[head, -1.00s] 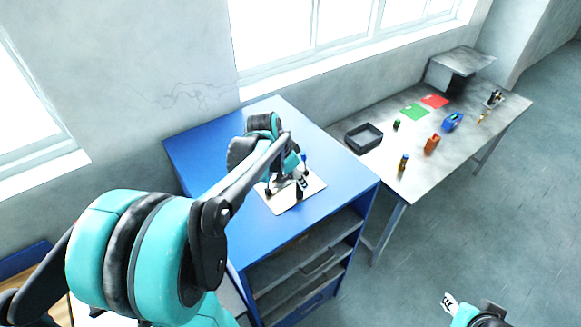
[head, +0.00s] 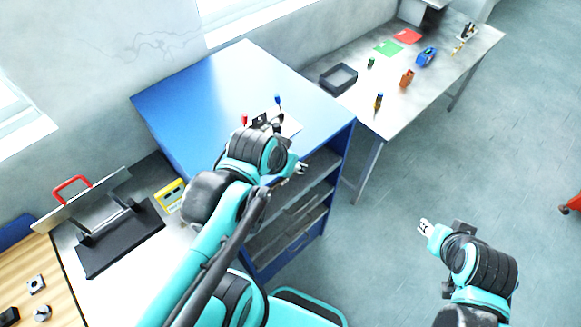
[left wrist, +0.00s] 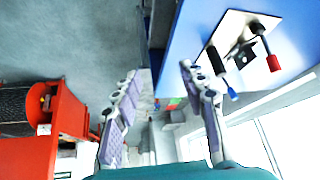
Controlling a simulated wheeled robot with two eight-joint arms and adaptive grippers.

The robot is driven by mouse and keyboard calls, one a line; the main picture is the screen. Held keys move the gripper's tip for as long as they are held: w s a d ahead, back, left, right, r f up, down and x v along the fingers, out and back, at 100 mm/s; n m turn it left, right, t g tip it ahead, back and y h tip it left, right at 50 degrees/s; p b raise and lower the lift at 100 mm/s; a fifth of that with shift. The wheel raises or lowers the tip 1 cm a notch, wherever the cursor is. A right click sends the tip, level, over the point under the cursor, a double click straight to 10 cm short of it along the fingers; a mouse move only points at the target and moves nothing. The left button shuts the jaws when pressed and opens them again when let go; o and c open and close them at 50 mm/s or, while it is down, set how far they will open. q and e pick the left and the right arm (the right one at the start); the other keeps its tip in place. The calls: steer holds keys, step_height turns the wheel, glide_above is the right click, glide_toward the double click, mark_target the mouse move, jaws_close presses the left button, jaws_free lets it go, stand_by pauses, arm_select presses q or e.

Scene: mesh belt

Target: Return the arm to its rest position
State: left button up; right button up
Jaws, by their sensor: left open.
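My left arm reaches in from the bottom of the head view. Its gripper (head: 301,168) is by the front edge of the blue cabinet (head: 200,100), partly hidden behind the arm. In the left wrist view the two fingers of the gripper (left wrist: 160,88) stand wide apart with nothing between them. A white plate (left wrist: 286,48) with a small black device and red and blue handles lies on the cabinet top, apart from the fingers. My right gripper (head: 424,228) is over open floor at lower right, too small to judge its opening.
A grey workbench (head: 340,105) at the back right holds a black tray (head: 338,78), green and red sheets and several small items. At left, a black stand with a red handle (head: 71,186) and a yellow item (head: 169,194) sit on a table. Floor at right is mostly clear.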

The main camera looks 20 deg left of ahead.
arm_select(q)
steer(key=shift+s+d+f+n+t, duration=0.3)
steer(key=shift+s+d+f, duration=0.3)
steer(key=shift+f, duration=0.2)
arm_select(e)
steer(key=shift+w+a, duration=0.2)
steer(key=shift+w, duration=0.05)
steer(key=shift+d+f, duration=0.1)
arm_select(q)
step_height(320, 180, down, 31)
steer(key=b, duration=3)
steer(key=shift+r+b, duration=0.15)
steer(key=shift+b, duration=0.25)
arm_select(e)
step_height(320, 180, down, 31)
steer(key=shift+r, duration=0.2)
